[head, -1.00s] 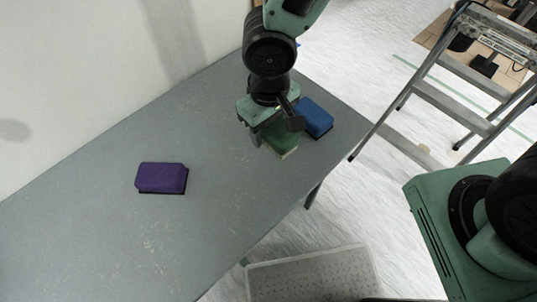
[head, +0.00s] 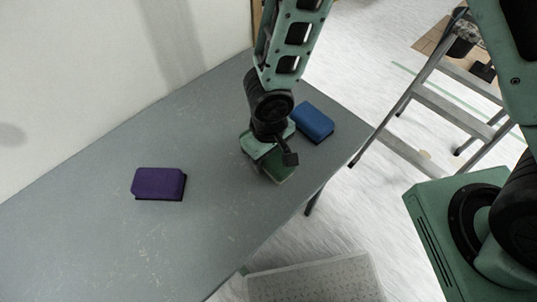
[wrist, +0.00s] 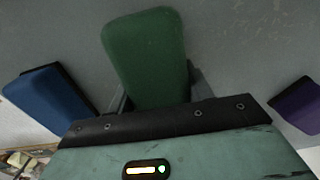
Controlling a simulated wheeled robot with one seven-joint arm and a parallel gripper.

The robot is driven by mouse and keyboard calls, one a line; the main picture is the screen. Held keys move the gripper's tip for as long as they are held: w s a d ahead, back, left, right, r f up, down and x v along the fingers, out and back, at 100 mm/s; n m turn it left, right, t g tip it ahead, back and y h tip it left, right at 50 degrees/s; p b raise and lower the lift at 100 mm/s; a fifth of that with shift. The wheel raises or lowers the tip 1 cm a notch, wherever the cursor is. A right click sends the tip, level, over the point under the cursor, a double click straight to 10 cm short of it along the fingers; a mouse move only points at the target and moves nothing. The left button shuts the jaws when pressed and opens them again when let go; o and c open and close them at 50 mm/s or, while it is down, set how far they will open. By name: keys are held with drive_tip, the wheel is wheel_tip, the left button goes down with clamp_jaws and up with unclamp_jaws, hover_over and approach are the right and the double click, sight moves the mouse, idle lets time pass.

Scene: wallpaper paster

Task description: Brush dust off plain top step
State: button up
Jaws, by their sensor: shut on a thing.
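My gripper (head: 272,163) is shut on a green block-shaped brush (head: 284,170), over the grey table near its front edge. The green brush also shows between the fingers in the wrist view (wrist: 147,58). I cannot tell if it touches the table. A blue brush (head: 312,122) lies on the table just right of and beyond my gripper; it is at the left in the wrist view (wrist: 48,97). A purple brush (head: 158,182) lies well to the left. A metal stepladder (head: 447,105) stands on the floor at the right; my arm hides part of its top.
The grey table (head: 95,240) is bare around the purple brush, and a pale wall (head: 80,60) runs behind it. A light speckled panel (head: 318,280) lies below the table's front edge. White floor (head: 350,215) shows between table and ladder.

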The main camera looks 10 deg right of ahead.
drive_tip(key=shift+f+b, duration=0.4)
drive_tip(key=shift+b, duration=0.1)
drive_tip(key=o, duration=1)
drive_tip(key=shift+r, duration=0.15)
drive_tip(key=shift+r+p, duration=0.2)
drive_tip(key=shift+p, duration=0.4)
wheel_tip(320, 180, up, 17)
drive_tip(key=p, duration=0.2)
drive_tip(key=s+d+r+n, duration=0.1)
drive_tip(key=s+d+r, duration=0.7)
drive_tip(key=s, duration=0.3)
drive_tip(key=shift+r+y, duration=0.2)
drive_tip(key=shift+y, duration=0.1)
